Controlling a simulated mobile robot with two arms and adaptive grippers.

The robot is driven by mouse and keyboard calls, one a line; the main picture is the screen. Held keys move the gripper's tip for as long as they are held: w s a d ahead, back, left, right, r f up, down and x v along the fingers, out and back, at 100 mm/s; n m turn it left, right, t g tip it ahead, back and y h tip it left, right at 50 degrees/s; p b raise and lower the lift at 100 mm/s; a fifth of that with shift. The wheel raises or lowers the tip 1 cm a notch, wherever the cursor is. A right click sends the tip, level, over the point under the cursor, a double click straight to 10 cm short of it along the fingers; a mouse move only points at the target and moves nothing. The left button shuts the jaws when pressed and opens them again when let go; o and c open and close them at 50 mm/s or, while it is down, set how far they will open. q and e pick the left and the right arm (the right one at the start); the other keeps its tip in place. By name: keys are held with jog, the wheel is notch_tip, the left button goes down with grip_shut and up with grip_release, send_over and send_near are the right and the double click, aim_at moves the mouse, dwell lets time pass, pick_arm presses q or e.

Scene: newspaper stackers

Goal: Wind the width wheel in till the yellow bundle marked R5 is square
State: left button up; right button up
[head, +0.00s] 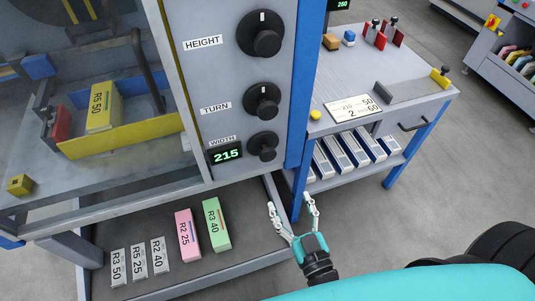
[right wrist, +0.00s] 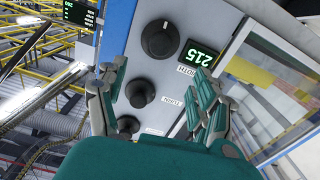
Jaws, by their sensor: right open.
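The black width wheel (head: 263,147) is the lowest of three knobs on the grey panel, beside a green-lit display (head: 225,153) reading 215. In the right wrist view the panel is turned over, with the width wheel (right wrist: 160,38) uppermost by its display (right wrist: 200,55). The yellow bundle (head: 103,107) marked R5 50 lies behind the clear window, between a red block (head: 60,124) and a dark bar; I cannot tell if it is square. My right gripper (head: 290,202) is open and empty, below and right of the wheel, apart from it. My left gripper is out of view.
The turn knob (head: 263,102) and height knob (head: 266,34) sit above the width wheel. A blue post (head: 300,90) stands right of the panel. A lower shelf holds pink (head: 187,235) and green (head: 216,225) bundles. A side bench (head: 408,88) stands at right.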

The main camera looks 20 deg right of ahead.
aim_at(269, 158)
jog(key=w, duration=1.6)
jog(key=shift+w+a, duration=0.25)
jog(key=shift+a, duration=0.05)
jog(key=shift+c, duration=0.3)
jog(key=shift+p, duration=0.3)
jog(key=c, duration=1.1)
